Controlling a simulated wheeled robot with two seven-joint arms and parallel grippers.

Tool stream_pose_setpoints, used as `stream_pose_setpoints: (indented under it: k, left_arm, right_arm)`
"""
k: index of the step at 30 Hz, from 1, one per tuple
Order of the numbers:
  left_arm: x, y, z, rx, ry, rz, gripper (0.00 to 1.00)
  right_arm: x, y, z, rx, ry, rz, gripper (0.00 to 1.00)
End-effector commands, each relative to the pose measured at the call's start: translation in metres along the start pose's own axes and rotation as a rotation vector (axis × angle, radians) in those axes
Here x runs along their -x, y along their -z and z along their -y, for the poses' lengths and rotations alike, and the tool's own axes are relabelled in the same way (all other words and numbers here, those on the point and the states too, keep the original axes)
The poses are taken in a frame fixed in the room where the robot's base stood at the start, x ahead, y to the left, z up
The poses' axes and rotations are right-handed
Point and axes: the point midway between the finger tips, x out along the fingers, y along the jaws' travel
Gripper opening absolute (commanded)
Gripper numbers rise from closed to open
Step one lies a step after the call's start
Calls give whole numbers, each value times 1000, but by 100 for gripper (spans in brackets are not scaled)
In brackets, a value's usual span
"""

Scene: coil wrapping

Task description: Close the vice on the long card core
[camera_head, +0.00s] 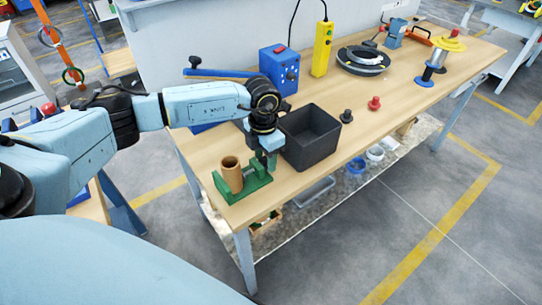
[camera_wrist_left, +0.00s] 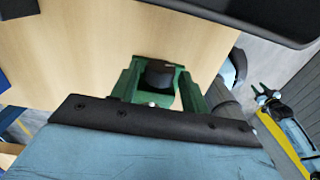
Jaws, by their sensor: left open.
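The brown card core (camera_head: 231,174) stands upright in the green vice (camera_head: 257,183) at the near left end of the bench in the head view. The core's hollow top shows; its lower part is hidden by the vice. My left gripper (camera_head: 267,163) points down at the right end of the vice, beside the core and not around it. It is open; whether it touches the vice I cannot tell. I cannot make out the core there.
A black bin (camera_head: 310,138) stands just right of my left gripper. Behind are a blue box (camera_head: 280,68) and a yellow device (camera_head: 322,48). A black knob (camera_head: 346,116) and a red knob (camera_head: 374,103) stand further right. The bench's front edge is near the vice.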

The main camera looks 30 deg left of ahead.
Motion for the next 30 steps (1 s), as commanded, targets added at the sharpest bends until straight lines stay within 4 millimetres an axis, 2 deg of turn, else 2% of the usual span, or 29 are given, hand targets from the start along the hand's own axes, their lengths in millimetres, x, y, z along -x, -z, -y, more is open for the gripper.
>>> stream_pose_setpoints:
  k: [6,15,26,30]
  left_arm:
    - [0,0,1,-2,-13,-2,45]
    - [-1,0,8,-4,-275,-1,45]
    - [-2,0,8,-1,-323,-1,45]
    - [-4,-1,13,-6,-425,2,45]
  right_arm:
    - [1,0,0,0,0,0,36]
    - [9,1,0,0,0,0,36]
    - [9,1,0,0,0,0,36]
    - [6,0,0,0,0,0,36]
